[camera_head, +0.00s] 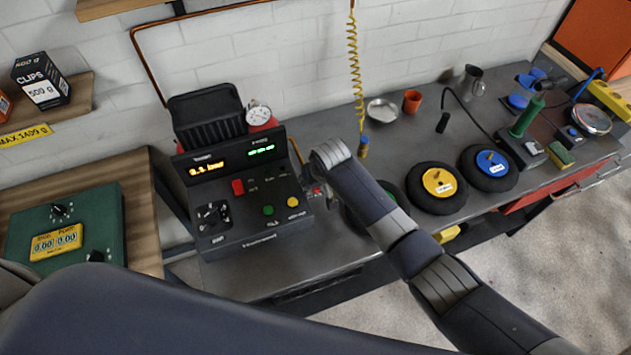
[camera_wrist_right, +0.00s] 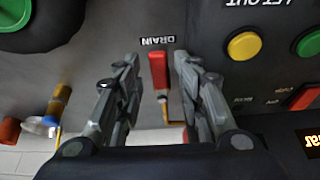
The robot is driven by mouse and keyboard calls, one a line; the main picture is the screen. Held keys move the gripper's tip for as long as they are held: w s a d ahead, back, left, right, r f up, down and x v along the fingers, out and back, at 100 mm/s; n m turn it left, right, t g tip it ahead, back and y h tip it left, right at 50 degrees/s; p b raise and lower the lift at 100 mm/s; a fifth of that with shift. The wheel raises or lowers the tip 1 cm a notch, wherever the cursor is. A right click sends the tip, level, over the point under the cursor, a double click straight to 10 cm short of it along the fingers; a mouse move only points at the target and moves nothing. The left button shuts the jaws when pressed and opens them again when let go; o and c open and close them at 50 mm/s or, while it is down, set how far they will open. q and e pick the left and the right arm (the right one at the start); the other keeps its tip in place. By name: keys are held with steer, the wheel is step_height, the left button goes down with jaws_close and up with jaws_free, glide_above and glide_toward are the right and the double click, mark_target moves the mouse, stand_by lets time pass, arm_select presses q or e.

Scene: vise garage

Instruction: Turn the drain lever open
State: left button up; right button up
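My right gripper (camera_wrist_right: 155,62) is open, with one finger on each side of the lever. Small gaps show between lever and fingers, so it does not look gripped. In the head view my right arm reaches to the right side of the dark control console (camera_head: 250,228); its wrist largely hides the gripper and lever. My left gripper is out of view; only a large arm link of mine crosses the bottom.
Yellow (camera_wrist_right: 243,45) and green (camera_wrist_right: 310,43) buttons sit close to the right finger. A yellow coiled hose (camera_head: 355,70) hangs behind my right wrist. Wheels with yellow (camera_head: 437,184) and blue (camera_head: 491,164) hubs lie along the bench. A green box (camera_head: 75,225) stands at left.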

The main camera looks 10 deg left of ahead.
steer(key=shift+s+d+r, duration=0.1)
steer(key=shift+s+r, duration=0.1)
steer(key=shift+r, duration=0.45)
steer(key=v, duration=0.6)
steer(key=shift+r, duration=0.3)
steer(key=shift+s+d+f, duration=0.1)
steer(key=shift+s+d, duration=0.05)
steer(key=shift+s, duration=0.05)
